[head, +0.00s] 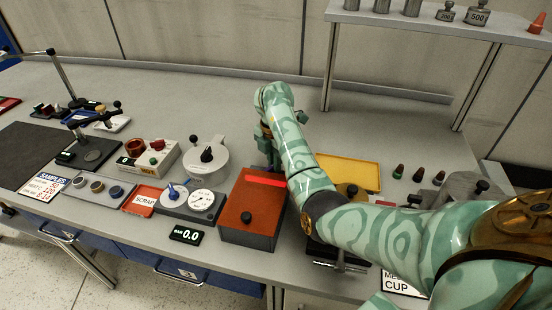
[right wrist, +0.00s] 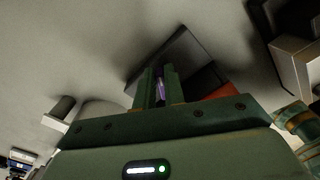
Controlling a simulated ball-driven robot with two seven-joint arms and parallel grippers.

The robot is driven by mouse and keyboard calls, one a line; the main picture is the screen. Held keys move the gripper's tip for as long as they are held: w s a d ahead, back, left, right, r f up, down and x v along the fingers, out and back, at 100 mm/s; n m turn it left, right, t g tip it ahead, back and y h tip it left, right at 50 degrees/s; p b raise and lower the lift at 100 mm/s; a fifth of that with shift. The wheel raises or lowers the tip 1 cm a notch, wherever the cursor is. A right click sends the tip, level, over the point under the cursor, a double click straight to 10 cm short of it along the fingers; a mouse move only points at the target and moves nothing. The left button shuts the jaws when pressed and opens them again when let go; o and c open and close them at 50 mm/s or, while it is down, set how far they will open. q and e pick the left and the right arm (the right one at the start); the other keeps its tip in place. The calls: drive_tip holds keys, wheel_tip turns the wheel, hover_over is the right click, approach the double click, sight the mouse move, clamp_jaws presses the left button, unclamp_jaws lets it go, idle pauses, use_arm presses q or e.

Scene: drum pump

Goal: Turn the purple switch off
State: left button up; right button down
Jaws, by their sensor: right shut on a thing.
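My right gripper (head: 268,148) reaches down behind the orange-topped box (head: 236,195), with my green patterned arm coming in from the right. In the right wrist view, its two fingers are closed around a small purple piece (right wrist: 159,86), which appears to be the purple switch. A dark box-like surface (right wrist: 178,56) lies just beyond the fingertips. In the head view the switch is hidden behind the box and my gripper, and its on or off position cannot be told. My left gripper is not in view.
A white round device with a black knob (head: 206,156) stands left of my gripper. A yellow tray (head: 350,172) lies on the right, partly behind my arm. A blue-knobbed gauge unit (head: 203,204) and a 0.0 display (head: 186,235) sit in front. The table behind is clear.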

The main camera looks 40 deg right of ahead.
drive_tip(key=n, duration=0.1)
drive_tip(key=n+p, duration=0.1)
drive_tip(key=n, duration=0.1)
drive_tip(key=shift+w+a+r+n, duration=0.1)
drive_tip(key=shift+w+n, duration=0.15)
drive_tip(key=shift+n, duration=0.05)
drive_tip(key=n, duration=0.1)
drive_tip(key=n+p, duration=0.1)
drive_tip(key=n, duration=0.1)
drive_tip(key=n+p, duration=0.1)
drive_tip(key=shift+w+a+n, duration=0.2)
drive_tip(key=shift+w+n, duration=0.05)
drive_tip(key=shift+n, duration=0.05)
drive_tip(key=n+p, duration=0.1)
drive_tip(key=n, duration=0.2)
drive_tip(key=shift+w+a+n+p, duration=0.15)
drive_tip(key=shift+a+n+p, duration=0.05)
drive_tip(key=shift+n+p, duration=0.15)
drive_tip(key=shift+w+a+n+p, duration=0.15)
drive_tip(key=shift+n+p, duration=0.55)
drive_tip(key=shift+n, duration=1.05)
drive_tip(key=shift+a, duration=0.1)
drive_tip(key=c, duration=1.5)
unclamp_jaws()
